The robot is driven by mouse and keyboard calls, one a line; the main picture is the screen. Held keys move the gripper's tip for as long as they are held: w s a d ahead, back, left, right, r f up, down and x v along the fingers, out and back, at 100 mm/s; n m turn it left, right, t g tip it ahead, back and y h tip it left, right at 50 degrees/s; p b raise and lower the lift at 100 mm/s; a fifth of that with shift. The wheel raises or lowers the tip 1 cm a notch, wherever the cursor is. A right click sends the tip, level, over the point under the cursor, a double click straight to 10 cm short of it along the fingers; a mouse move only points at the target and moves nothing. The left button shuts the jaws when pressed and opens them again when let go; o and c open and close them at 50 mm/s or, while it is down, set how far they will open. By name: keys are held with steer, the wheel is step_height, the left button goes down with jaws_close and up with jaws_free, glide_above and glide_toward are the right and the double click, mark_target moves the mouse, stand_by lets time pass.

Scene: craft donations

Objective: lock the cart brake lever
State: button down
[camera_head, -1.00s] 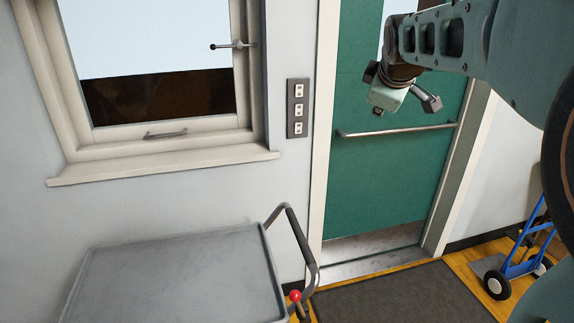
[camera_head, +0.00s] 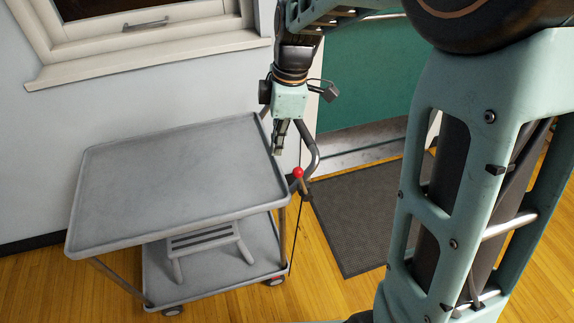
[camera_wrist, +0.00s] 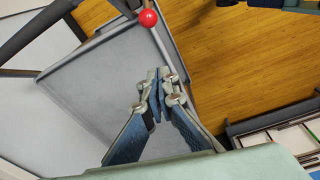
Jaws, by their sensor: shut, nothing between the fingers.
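The cart (camera_head: 180,165) is grey with a flat top tray and a lower shelf. Its brake lever, with a red ball knob (camera_head: 298,173), stands at the cart's right end beside the dark push handle (camera_head: 312,150). The red knob (camera_wrist: 146,18) also shows at the top of the wrist view, beyond the fingertips. My gripper (camera_head: 279,150) points down above the tray's right edge, just left of the knob and apart from it. In the wrist view its fingers (camera_wrist: 160,75) are shut together, with nothing between them, over the cart tray (camera_wrist: 115,75).
A slatted stool (camera_head: 205,238) sits on the cart's lower shelf. A window sill (camera_head: 150,60) and wall stand behind the cart. A dark mat (camera_head: 365,215) lies before the green door (camera_head: 365,70). Wooden floor is clear in front.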

steer(key=p, duration=0.1)
glide_above(301, 184)
steer(key=a, duration=0.4)
step_height(301, 184, down, 9)
steer(key=shift+d, duration=0.25)
steer(key=shift+d, duration=0.1)
